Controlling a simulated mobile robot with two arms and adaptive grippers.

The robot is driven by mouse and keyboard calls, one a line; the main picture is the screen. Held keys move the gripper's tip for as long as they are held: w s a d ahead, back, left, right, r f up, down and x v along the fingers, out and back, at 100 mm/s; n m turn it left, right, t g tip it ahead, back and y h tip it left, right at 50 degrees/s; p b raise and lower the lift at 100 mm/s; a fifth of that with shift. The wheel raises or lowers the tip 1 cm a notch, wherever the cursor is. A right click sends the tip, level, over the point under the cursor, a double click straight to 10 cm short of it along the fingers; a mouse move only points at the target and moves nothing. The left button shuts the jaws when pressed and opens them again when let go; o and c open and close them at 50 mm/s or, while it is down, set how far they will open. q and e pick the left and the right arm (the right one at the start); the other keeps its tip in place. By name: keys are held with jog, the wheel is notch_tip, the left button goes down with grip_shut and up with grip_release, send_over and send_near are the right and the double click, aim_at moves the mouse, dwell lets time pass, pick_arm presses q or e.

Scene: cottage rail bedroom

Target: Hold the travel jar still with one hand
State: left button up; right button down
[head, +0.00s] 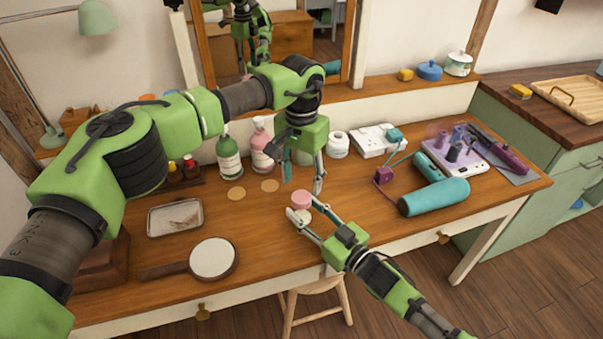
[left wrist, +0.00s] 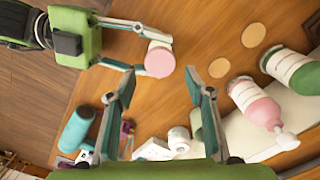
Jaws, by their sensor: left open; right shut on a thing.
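The travel jar is a small white jar with a pink lid (head: 301,199). It is near the middle of the vanity table (head: 345,200). My right gripper (head: 299,209) is shut on the jar's pale body, coming in from the front right. My left gripper (head: 303,184) is open and empty, pointing down just above and behind the lid. In the left wrist view the pink lid (left wrist: 160,62) shows between my left fingertips (left wrist: 160,72), apart from them as far as I can tell. I cannot tell whether the jar's base touches the table.
Pump bottles (head: 229,157), round cork coasters (head: 236,194) and a white jar (head: 337,145) stand behind. A teal hair dryer (head: 435,195) lies to the right. A hand mirror (head: 213,258) and a metal tray (head: 175,217) lie to the left. The table's front edge is close.

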pick_arm(q)
jog(key=n, duration=0.4)
jog(key=shift+r+n, duration=0.15)
jog(key=shift+n, duration=0.25)
jog(key=n, duration=0.5)
jog(key=shift+r, duration=0.2)
jog(key=n, duration=0.5)
jog(key=shift+r+n, duration=0.2)
jog(key=shift+n, duration=0.1)
jog(key=n, duration=0.5)
jog(key=shift+r, duration=0.2)
jog(key=n, duration=0.5)
jog(key=shift+r+n, duration=0.2)
jog(key=shift+n, duration=0.2)
jog(key=n, duration=0.5)
jog(key=shift+r, duration=0.2)
jog(key=n, duration=0.5)
jog(key=shift+r+n, duration=0.25)
jog(key=shift+n, duration=0.05)
jog(key=n, duration=0.4)
jog(key=shift+r+n, duration=0.15)
jog(key=shift+n, duration=0.15)
